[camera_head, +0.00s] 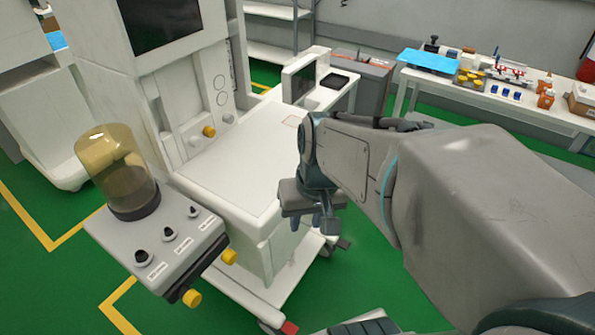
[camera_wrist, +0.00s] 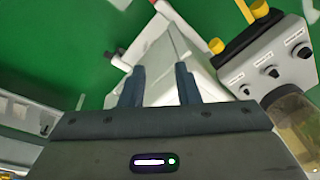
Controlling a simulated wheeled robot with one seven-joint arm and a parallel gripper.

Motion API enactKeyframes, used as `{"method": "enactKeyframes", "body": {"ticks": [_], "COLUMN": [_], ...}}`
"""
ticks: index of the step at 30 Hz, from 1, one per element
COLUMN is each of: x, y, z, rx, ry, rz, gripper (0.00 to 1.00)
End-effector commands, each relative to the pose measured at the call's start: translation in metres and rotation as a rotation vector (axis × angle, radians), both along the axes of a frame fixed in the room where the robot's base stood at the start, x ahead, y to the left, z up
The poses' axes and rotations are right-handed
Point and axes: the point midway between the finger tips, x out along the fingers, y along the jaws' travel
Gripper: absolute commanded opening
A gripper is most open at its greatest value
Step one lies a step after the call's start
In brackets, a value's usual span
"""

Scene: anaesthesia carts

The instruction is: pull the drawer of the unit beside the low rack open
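A white anaesthesia cart (camera_head: 245,165) with a flat worktop stands in the middle of the head view, its lower body (camera_head: 282,250) under the worktop's edge. My gripper (camera_head: 325,224) is beside that lower body, on its right side in the picture, pointing down. In the wrist view, my gripper (camera_wrist: 160,88) has its two dark fingers apart with the cart's white body (camera_wrist: 170,65) beyond and between them. Nothing is held. I cannot make out a drawer front or handle clearly, nor whether the fingers touch the cart.
A grey shelf rack (camera_head: 277,12) stands at the back, with a grey cabinet (camera_head: 372,82) nearby. A white table (camera_head: 500,98) with small items is at the right rear. A control box (camera_head: 160,250) with an amber canister (camera_head: 118,165) juts out at left. Green floor (camera_head: 385,270) is clear.

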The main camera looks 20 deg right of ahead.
Motion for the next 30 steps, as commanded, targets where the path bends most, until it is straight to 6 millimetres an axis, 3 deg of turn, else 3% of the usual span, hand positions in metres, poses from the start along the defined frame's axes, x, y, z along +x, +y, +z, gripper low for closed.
{"method": "enactKeyframes", "body": {"ticks": [1,3,10,16,24,30], "x": [0.007,0.016,0.051,0.085,0.124,0.135], "y": [-0.005,-0.008,-0.028,-0.060,-0.135,-0.200], "z": [-0.033,-0.058,-0.135,-0.195,-0.261,-0.287], "rx": [0.037,0.100,0.348,0.601,0.941,1.113], "ry": [0.035,0.072,0.124,0.077,-0.147,-0.370], "rz": [-0.033,-0.066,-0.179,-0.289,-0.449,-0.550], "gripper": [0.29,0.29,0.29,0.29,0.29,0.29]}}
